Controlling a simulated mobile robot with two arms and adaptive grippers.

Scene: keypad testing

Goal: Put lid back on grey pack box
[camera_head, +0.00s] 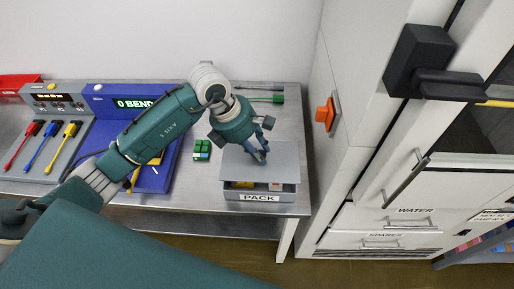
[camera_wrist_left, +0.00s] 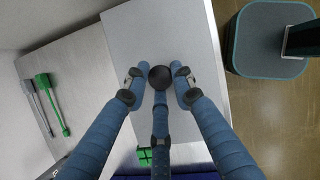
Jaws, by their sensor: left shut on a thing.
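The grey pack box (camera_head: 261,198) stands on the metal table near its right front corner, with a "PACK" label on its front. Its flat grey lid (camera_head: 284,168) is over the box, and the front of the box's inside still shows below the lid's edge. In the left wrist view the lid (camera_wrist_left: 190,35) fills the middle, with a dark round knob (camera_wrist_left: 160,78). My left gripper (camera_head: 261,156) has its fingers closed around the knob; its fingers (camera_wrist_left: 160,85) also show in the left wrist view. Whether the lid touches the box rim is unclear. My right gripper is not in view.
A green block (camera_head: 201,150) lies left of the box. Blue and grey keypad consoles stand to the left. White cabinets with handles (camera_head: 408,180) stand right of the table.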

